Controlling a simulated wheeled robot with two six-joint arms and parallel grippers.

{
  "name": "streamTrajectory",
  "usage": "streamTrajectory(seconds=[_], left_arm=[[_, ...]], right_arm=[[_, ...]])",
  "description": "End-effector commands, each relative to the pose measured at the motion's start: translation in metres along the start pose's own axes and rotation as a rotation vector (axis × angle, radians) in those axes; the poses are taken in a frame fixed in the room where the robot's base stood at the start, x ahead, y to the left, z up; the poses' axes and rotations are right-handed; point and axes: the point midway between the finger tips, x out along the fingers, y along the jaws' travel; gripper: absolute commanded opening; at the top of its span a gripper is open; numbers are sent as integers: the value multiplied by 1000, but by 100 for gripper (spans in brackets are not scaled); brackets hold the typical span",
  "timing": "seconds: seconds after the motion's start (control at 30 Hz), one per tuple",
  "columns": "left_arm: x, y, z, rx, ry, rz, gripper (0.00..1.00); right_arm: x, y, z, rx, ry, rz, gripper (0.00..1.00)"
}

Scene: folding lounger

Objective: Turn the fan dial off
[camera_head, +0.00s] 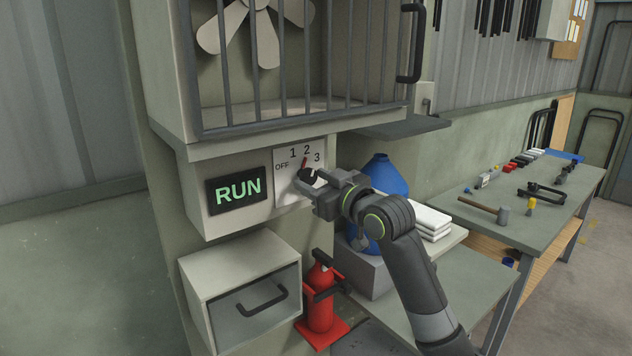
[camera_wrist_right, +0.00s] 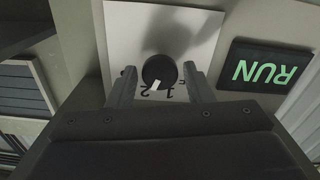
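The fan dial (camera_head: 306,175) is a dark round knob on a white plate (camera_head: 287,188) marked OFF, 1, 2 and 3. Its pointer is toward the 2 in the head view. In the right wrist view the dial (camera_wrist_right: 159,71) shows upside down, its light pointer near the 2. My right gripper (camera_wrist_right: 160,74) is open, with one finger on each side of the dial and a small gap to each. In the head view the right gripper (camera_head: 312,190) partly hides the dial's lower side. My left gripper is out of view.
A lit RUN sign (camera_head: 238,190) is left of the dial plate. The barred fan housing (camera_head: 290,125) juts out above. A drawer box (camera_head: 240,265) and a red fire extinguisher (camera_head: 320,300) are below. A blue vessel (camera_head: 385,175) stands behind my right arm.

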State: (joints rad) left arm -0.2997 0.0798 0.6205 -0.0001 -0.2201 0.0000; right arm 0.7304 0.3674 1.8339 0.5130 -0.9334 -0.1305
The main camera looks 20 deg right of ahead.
Motion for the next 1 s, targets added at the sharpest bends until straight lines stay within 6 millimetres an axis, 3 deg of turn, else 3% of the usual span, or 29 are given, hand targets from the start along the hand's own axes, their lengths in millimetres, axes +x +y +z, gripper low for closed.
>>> streamTrajectory(seconds=[0.03,0.23,0.63,1.0], left_arm=[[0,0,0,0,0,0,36],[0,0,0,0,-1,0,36],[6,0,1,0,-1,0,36],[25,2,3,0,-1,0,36]], right_arm=[[0,0,0,0,0,0,39],[0,0,0,0,0,0,13],[0,0,2,-83,-1,0,13],[0,0,3,-383,-1,-1,13]])
